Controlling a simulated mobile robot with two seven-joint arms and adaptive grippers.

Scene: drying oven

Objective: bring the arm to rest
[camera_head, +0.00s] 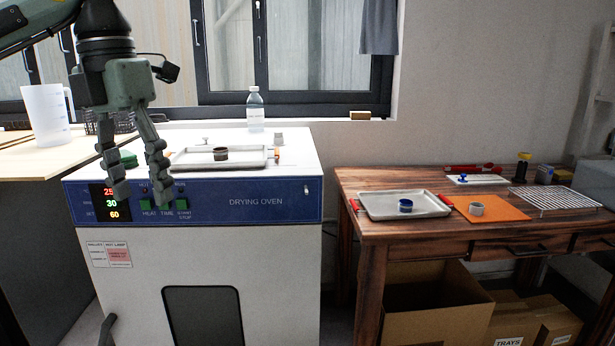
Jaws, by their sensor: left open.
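My left gripper (143,188) comes down from the upper left and hangs in front of the drying oven (275,245). Its two fingers are apart with nothing between them, and they point down in front of the left part of the blue control panel (270,203). The fingers hide part of the panel near its lit number display (110,203). I cannot tell how far the fingertips are from the panel. The oven door with its dark window (203,315) looks closed. My right gripper does not show.
A white jug (45,115) stands on the left bench. The wooden table (400,235) at right holds another tray (375,206) and a wire rack (553,198).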

